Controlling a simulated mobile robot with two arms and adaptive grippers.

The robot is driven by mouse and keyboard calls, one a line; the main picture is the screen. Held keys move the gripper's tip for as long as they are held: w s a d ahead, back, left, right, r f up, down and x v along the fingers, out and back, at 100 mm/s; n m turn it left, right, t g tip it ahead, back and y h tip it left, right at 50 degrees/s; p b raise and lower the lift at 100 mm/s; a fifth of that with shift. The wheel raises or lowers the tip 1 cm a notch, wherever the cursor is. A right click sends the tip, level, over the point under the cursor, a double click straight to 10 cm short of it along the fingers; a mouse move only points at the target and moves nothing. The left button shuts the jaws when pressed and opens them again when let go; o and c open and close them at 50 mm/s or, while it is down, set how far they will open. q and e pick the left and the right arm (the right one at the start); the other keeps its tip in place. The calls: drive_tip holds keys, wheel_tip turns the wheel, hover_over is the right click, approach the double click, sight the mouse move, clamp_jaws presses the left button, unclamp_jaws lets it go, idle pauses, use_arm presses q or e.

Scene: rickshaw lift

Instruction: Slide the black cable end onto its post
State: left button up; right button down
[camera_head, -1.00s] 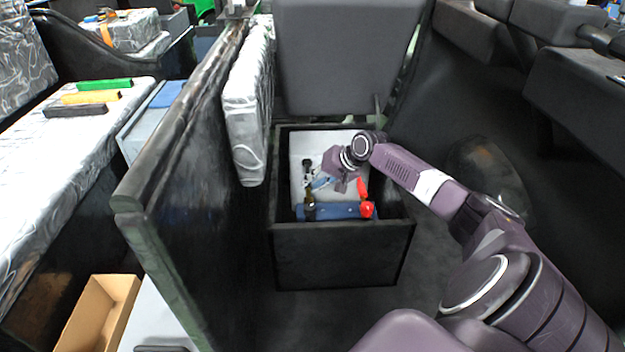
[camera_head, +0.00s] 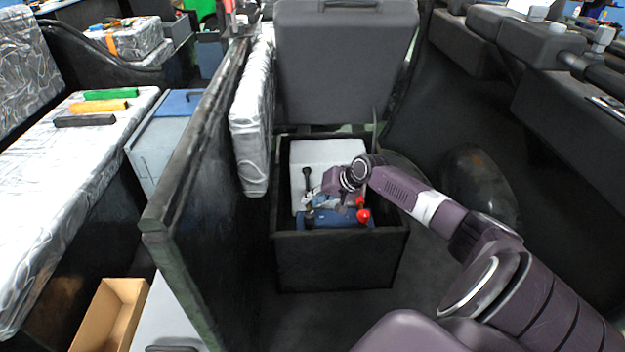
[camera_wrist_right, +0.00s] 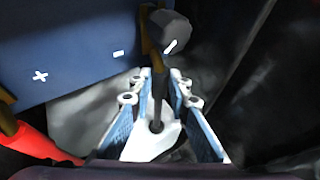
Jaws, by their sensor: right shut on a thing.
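The blue battery (camera_head: 340,219) lies in the open black box; its plus and minus marks show in the right wrist view (camera_wrist_right: 75,60). My right gripper (camera_head: 314,195) is over the box. In the right wrist view its blue fingers (camera_wrist_right: 160,90) are shut on the black cable (camera_wrist_right: 158,95). The black cable end (camera_wrist_right: 168,32), with a white minus mark, is beyond the fingertips at the battery's edge, beside a brass-coloured part. I cannot tell whether it is around the post. The red cable end (camera_head: 363,214) is at the battery's right. My left gripper is not in view.
The black box (camera_head: 340,262) has raised walls around the battery. A dark partition (camera_head: 185,200) and a silver-wrapped pad (camera_head: 250,125) stand to the left. A grey seat back (camera_head: 345,60) rises behind the box. Some floor is free in front.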

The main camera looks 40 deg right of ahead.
drive_tip(key=shift+s+a+f, duration=0.2)
drive_tip(key=c, duration=2.3)
unclamp_jaws()
drive_tip(key=o, duration=0.5)
drive_tip(key=shift+r, duration=0.15)
drive_tip(key=shift+d, duration=0.1)
drive_tip(key=shift+v, duration=6)
